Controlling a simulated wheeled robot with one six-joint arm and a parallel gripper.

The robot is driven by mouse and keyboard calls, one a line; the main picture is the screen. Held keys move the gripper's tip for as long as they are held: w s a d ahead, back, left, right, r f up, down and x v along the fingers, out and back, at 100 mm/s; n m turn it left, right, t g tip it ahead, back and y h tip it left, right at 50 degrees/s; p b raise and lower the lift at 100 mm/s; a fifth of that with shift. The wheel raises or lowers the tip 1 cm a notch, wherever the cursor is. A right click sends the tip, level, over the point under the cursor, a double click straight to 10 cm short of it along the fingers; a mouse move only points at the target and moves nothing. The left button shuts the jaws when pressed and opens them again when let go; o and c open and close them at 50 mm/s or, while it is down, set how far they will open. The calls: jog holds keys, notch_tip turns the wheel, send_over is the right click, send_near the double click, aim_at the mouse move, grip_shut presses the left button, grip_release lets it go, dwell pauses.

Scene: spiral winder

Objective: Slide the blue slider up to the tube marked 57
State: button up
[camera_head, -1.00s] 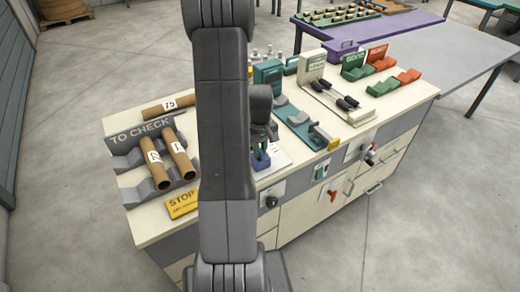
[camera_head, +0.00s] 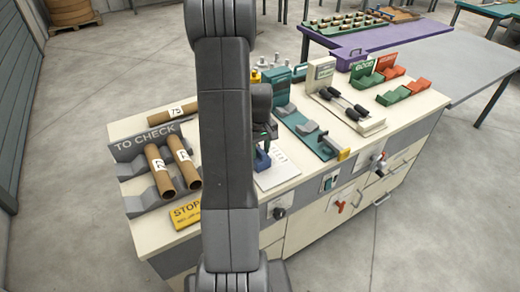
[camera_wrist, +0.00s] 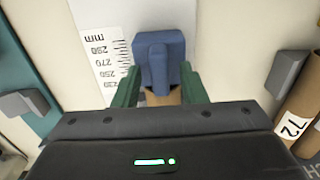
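The blue slider (camera_wrist: 158,58) is a block with a raised rib, in the upper middle of the wrist view, beside a white millimetre scale (camera_wrist: 102,52). My gripper (camera_wrist: 159,78) has its green fingers on either side of the slider's lower part. They are close to its sides, but contact is unclear. A brown piece, perhaps a tube end, shows below the slider between the fingers; no mark is legible on it. In the head view, the blue slider (camera_head: 262,160) shows under my gripper, partly hidden by my arm. No tube mark 57 is readable.
A grey "TO CHECK" rack (camera_head: 135,153) holds two labelled tubes at the left of the bench; another tube (camera_head: 172,113) lies behind it. A yellow STOP sign (camera_head: 187,214) lies in front. A teal fixture (camera_head: 312,138) stands right of the scale. Tube 72 (camera_wrist: 297,112) is at right in the wrist view.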

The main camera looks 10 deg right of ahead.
aim_at(260, 150)
notch_tip(260, 150, up, 14)
jog(key=b, duration=0.1)
jog(key=shift+b, duration=0.4)
jog(key=shift+f, duration=0.2)
dwell(0.7)
notch_tip(260, 150, down, 14)
jog(key=shift+s+r+p, duration=0.1)
jog(key=shift+r+p, duration=0.15)
jog(key=shift+p, duration=0.7)
jog(key=shift+s+d, duration=0.1)
jog(key=shift+s, duration=0.05)
jog(key=shift+s+d+p, duration=0.3)
jog(key=shift+s+d, duration=0.05)
jog(key=shift+s, duration=0.55)
jog(key=shift+w, duration=0.15)
jog(key=shift+a, duration=0.1)
